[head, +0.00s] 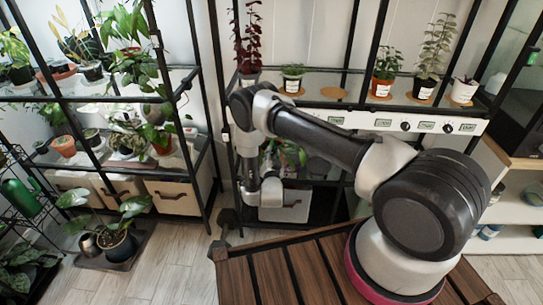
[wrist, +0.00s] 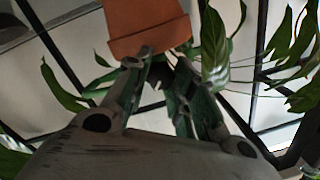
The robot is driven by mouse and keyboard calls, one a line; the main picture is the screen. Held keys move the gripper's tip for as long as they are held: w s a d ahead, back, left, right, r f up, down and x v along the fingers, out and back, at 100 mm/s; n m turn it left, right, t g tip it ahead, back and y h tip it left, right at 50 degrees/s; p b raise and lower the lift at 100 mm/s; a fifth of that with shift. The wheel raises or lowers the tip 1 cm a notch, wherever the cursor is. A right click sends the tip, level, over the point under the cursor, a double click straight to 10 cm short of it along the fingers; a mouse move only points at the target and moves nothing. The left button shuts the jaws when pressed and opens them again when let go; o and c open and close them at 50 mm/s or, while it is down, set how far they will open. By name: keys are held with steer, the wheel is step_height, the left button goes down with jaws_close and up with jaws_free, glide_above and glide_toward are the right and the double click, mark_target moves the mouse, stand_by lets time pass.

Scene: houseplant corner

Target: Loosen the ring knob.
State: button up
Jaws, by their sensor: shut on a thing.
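My gripper (wrist: 166,60) shows in the wrist view with its two fingers reaching up the picture, a little apart at the tips. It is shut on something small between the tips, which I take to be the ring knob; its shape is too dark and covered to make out. A terracotta pot (wrist: 150,22) is just beyond the fingertips, rim downward in this view, with green leaves around and behind the fingers. In the head view my arm reaches to the middle rack, and the fingertips and the knob cannot be made out there.
The middle rack carries potted plants on its glass shelf (head: 335,102) and a white panel (head: 470,126) with dark round knobs. A left rack holds more plants and bins (head: 172,195). A slatted wooden surface (head: 270,275) is in front. A potted plant (head: 118,243) stands on the floor.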

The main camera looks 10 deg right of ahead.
steer(key=n+h, duration=0.1)
steer(key=n, duration=0.7)
steer(key=n+h, duration=0.1)
steer(key=n, duration=0.7)
steer(key=n+g, duration=0.1)
steer(key=n, duration=0.7)
steer(key=shift+a+f+h, duration=0.1)
steer(key=shift+a+h, duration=0.1)
steer(key=shift+h, duration=0.2)
steer(key=shift+n, duration=0.4)
steer(key=o, duration=1)
steer(key=shift+o, duration=0.2)
steer(key=v, duration=1.2)
